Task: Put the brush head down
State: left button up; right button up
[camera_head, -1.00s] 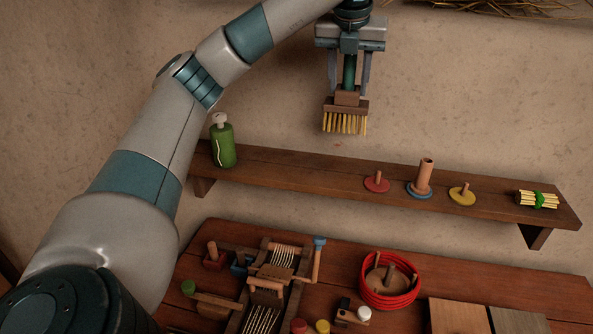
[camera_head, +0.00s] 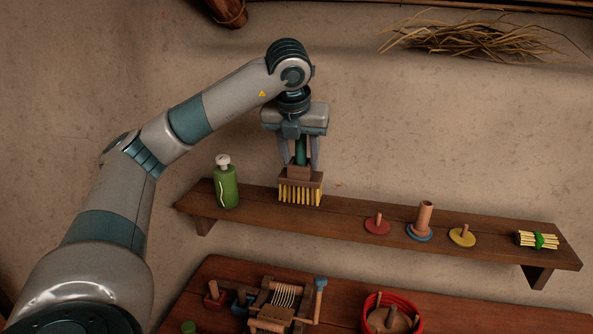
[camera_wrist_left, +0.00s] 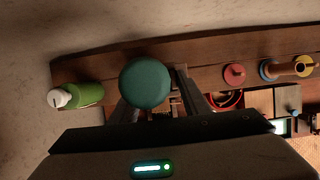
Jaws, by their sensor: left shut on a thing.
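My left gripper (camera_head: 301,160) is shut on the green handle of the brush and points down. The brush (camera_head: 300,191) is upright, with a brown wooden block and yellow bristles hanging down. The bristles are at the wall shelf (camera_head: 265,217), between the green bottle and the red disc; I cannot tell whether they touch the board. My right gripper is in neither view.
The green bottle (camera_head: 226,186) stands left of the brush. A red disc (camera_head: 377,226), a peg on a blue disc (camera_head: 423,221), a yellow disc (camera_head: 462,236) and a tied bundle (camera_head: 536,240) are to the right. A table (camera_head: 347,277) with tools is below.

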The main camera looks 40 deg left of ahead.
aim_at(296, 171)
pick_arm(q)
jog(key=shift+s+a+f, duration=0.2)
jog(key=shift+s+a, duration=0.05)
jog(key=shift+s, duration=0.15)
jog(key=shift+w, duration=0.1)
jog(key=shift+f, duration=0.1)
jog(key=shift+f+p, duration=0.55)
jog(key=shift+p, duration=0.05)
notch_tip(296, 171, down, 2)
jog(key=shift+p, duration=0.55)
jog(key=shift+f, duration=0.4)
